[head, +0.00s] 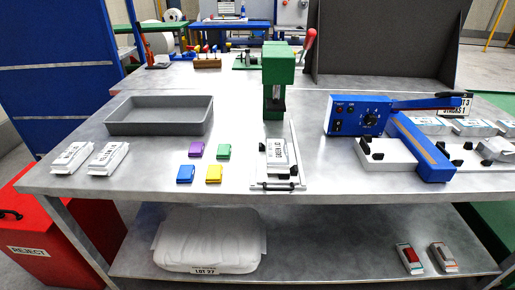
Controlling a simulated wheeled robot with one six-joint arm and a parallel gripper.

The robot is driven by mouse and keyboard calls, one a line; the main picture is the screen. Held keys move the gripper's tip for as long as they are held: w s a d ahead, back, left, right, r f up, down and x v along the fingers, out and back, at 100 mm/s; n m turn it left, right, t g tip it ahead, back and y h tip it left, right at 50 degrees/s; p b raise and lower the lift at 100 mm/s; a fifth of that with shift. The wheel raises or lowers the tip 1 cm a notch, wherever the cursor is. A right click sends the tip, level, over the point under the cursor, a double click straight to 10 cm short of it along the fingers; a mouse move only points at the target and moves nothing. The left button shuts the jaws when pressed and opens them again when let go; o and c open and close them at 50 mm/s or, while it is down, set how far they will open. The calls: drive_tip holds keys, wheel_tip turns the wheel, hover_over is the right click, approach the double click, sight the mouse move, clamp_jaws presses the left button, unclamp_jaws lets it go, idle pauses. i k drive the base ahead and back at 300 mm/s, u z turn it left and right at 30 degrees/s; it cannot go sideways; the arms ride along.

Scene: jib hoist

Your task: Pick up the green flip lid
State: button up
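The green flip lid (224,151) lies flat on the metal table, left of the middle. A purple lid (196,149) is just left of it, a yellow lid (214,174) is in front of it, and a blue lid (185,174) is in front and to the left. The lids are apart from each other. My gripper does not show in the head view.
A grey tray (158,130) stands behind the lids. A green press (277,92) with a white package (277,152) in its fixture is to the right. A blue sealer (358,115) stands further right. White packages (102,158) lie at left.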

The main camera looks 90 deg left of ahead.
sight(223, 150)
drive_tip(key=k, duration=0.1)
drive_tip(key=u, duration=1.05)
drive_tip(key=i, duration=0.1)
drive_tip(key=u, duration=1.95)
